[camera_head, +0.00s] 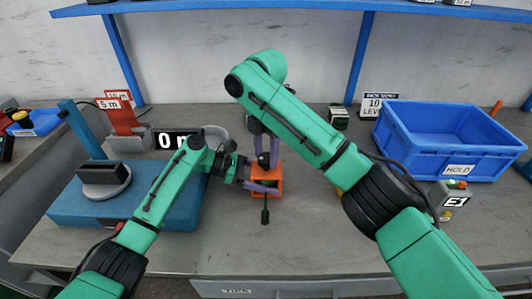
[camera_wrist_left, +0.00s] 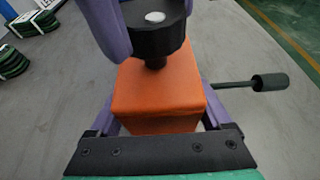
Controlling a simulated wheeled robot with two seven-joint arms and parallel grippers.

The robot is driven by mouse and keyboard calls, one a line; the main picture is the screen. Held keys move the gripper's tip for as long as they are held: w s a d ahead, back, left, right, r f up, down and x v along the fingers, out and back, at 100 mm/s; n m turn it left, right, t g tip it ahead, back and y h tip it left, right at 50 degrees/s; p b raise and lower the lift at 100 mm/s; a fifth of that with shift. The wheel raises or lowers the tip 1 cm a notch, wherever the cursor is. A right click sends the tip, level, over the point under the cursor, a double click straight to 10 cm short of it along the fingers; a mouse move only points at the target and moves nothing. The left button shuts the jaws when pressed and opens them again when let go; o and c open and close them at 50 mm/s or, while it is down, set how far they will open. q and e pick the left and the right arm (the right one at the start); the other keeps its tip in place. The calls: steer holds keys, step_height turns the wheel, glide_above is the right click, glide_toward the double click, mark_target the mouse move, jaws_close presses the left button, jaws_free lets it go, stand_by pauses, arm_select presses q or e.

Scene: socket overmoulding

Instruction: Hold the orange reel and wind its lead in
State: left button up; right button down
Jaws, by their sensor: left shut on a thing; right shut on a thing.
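The orange reel (camera_head: 267,182) is a boxy orange body near the middle of the bench. My left gripper (camera_head: 262,188) comes in from the left and is shut on its body; the left wrist view shows purple fingers on both sides of the orange reel (camera_wrist_left: 158,90). My right gripper (camera_head: 264,158) reaches down from above, its fingers shut on the black knob (camera_wrist_left: 153,40) on top of the reel. A short black lead (camera_head: 265,205) with a thicker end sticks out of the reel's near side; the lead end (camera_wrist_left: 270,82) also shows at right in the wrist view.
A blue base (camera_head: 70,210) with a grey round plate stands at left, near a display reading 0 m (camera_head: 178,140). A blue crate (camera_head: 450,140) marked HOLD stands at right, behind a small box marked E1 (camera_head: 447,200). The front bench is clear.

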steer(key=m, duration=0.5)
steer(key=shift+m, duration=0.3)
steer(key=m, duration=1.1)
steer(key=shift+w+r, duration=0.1)
steer(key=m, duration=1)
steer(key=shift+m, duration=0.4)
steer(key=m, duration=1.1)
steer(key=shift+d+m, duration=0.1)
steer(key=shift+m, duration=0.3)
steer(key=m, duration=0.5)
